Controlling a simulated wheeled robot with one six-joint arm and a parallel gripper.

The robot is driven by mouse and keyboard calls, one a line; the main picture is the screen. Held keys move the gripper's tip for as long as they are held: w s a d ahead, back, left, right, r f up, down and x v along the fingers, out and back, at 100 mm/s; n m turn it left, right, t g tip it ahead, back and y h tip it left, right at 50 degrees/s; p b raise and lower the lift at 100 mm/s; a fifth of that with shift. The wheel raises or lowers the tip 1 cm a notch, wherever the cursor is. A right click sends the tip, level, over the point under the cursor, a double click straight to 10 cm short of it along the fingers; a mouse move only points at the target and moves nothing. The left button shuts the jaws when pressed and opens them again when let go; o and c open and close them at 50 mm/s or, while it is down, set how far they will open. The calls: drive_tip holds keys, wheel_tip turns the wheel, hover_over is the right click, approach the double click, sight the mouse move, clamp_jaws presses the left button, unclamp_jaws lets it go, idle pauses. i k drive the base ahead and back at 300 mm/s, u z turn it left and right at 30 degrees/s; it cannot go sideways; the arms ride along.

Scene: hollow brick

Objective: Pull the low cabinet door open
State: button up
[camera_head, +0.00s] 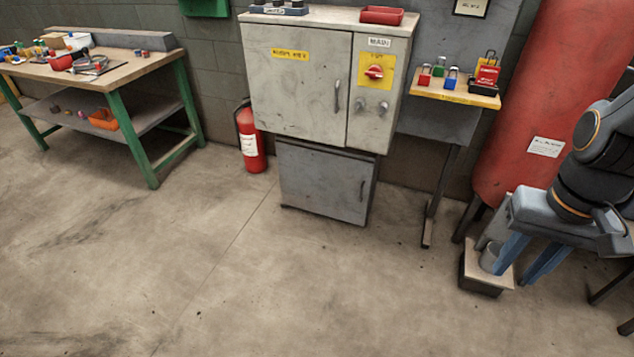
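The low cabinet door (322,182) is a grey, scuffed metal panel near floor level, below a larger pale cabinet. It looks closed, flush in its frame. Its dark vertical handle (362,190) is near the door's right edge. My gripper (517,277) is at the right of the view, pointing down, well to the right of the handle and touching nothing of the cabinet. Its two blue fingers are apart, with nothing visible between them.
The upper cabinet (298,85) has its own handle and a red switch (374,72). A fire extinguisher (250,138) stands left of the low door. A padlock shelf (455,91) on a stand and a red tank (545,85) are right. The floor in front is clear.

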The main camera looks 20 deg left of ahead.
sight(341, 181)
drive_tip(key=k, duration=0.5)
drive_tip(key=u, duration=2.15)
drive_tip(key=i, duration=1.4)
drive_tip(key=z, duration=2.15)
